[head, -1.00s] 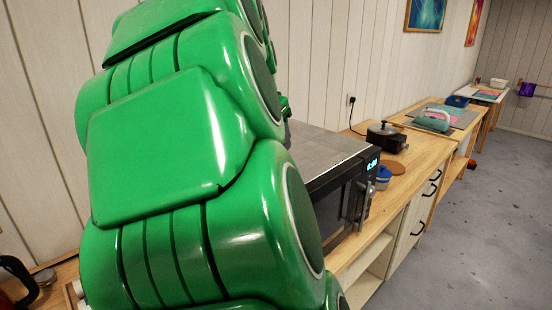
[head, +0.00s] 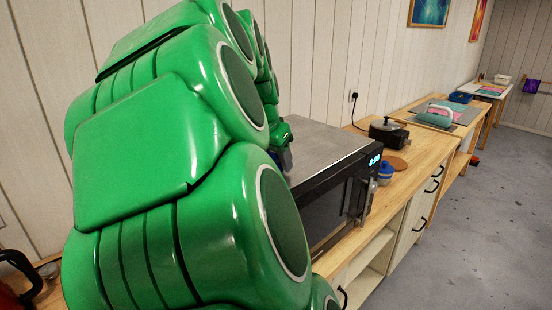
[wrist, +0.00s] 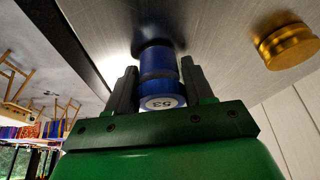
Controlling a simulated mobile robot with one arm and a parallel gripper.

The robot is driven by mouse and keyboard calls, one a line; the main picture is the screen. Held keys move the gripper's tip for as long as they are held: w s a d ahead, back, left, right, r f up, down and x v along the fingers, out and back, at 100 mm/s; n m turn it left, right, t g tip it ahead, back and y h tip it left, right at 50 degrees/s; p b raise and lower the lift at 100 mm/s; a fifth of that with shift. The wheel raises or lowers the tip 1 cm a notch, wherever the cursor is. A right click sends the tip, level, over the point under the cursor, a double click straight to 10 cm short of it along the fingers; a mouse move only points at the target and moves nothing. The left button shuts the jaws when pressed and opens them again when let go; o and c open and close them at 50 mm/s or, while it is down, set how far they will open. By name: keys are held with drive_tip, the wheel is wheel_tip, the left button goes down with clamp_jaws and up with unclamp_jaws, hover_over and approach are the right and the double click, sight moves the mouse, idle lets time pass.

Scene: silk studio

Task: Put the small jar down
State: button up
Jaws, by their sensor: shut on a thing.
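A small blue jar (wrist: 160,72) with a round white label reading 53 stands between the two dark fingers of my gripper (wrist: 158,80) in the wrist view. My gripper is shut on it. The far end of the jar is at the grey metal top of the microwave (wrist: 215,35), with a dark shadow or reflection there; I cannot tell whether it touches. In the head view my gripper (head: 286,158) is low over the left part of the microwave top (head: 325,145). The jar is mostly hidden there by my green arm.
A brass-coloured round object (wrist: 285,42) is on the same metal top, to the right in the wrist view. Another blue jar (head: 385,173) stands on the wooden counter beside the microwave. The visible microwave top is otherwise clear.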

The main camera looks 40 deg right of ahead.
drive_tip(key=shift+f, duration=0.15)
drive_tip(key=o, duration=1.1)
drive_tip(key=shift+c, duration=0.2)
drive_tip(key=v, duration=1.2)
drive_tip(key=shift+d, duration=0.1)
